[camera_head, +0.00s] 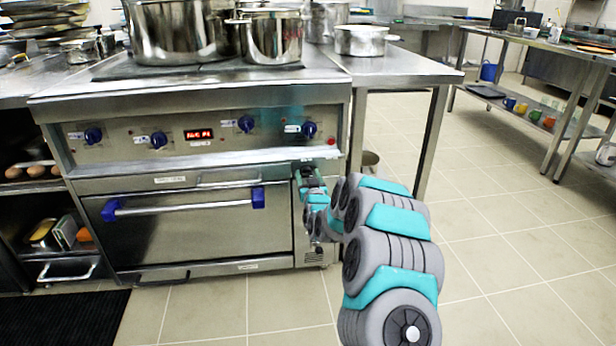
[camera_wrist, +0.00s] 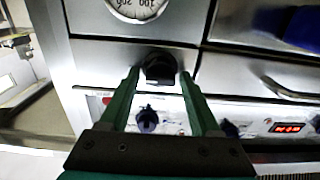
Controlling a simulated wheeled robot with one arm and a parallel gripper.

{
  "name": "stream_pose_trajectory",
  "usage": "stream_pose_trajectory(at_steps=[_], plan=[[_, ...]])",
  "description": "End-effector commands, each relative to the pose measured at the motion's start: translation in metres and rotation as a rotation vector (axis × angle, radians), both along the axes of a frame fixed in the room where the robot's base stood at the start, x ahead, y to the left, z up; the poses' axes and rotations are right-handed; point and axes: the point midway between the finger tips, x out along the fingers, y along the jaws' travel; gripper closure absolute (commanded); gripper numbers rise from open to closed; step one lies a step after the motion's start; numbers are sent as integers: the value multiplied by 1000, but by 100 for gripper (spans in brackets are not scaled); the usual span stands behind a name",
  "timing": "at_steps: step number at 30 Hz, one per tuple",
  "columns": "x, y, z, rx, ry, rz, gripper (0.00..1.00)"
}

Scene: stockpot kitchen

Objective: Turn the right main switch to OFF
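A round black switch (camera_wrist: 160,68) is on the metal front of the range. In the wrist view it lies between the two green fingertips of my gripper (camera_wrist: 159,74). The fingers are apart, one on each side of it, with a narrow gap seeming to show at each side. I cannot tell whether either finger touches it. The position it points to is not readable. In the head view my gripper (camera_head: 305,178) is at the narrow panel right of the oven door, below the control panel, and hides the switch there.
The control panel (camera_head: 222,137) above has several blue knobs (camera_head: 309,130), a red display (camera_head: 199,134) and a red button (camera_head: 332,141). A round gauge (camera_wrist: 137,8) is near the switch. The oven door handle (camera_head: 185,203) is to the left. Pots (camera_head: 272,38) stand on top. Floor at right is clear.

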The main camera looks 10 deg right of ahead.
Motion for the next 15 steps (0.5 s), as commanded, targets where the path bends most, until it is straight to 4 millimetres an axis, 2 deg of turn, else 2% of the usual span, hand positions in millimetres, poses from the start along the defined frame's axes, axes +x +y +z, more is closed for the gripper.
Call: stream_pose_trajectory(at_steps=[2,15], plan=[[0,0,0,0,0,0,46],[0,0,0,0,0,0,96]])
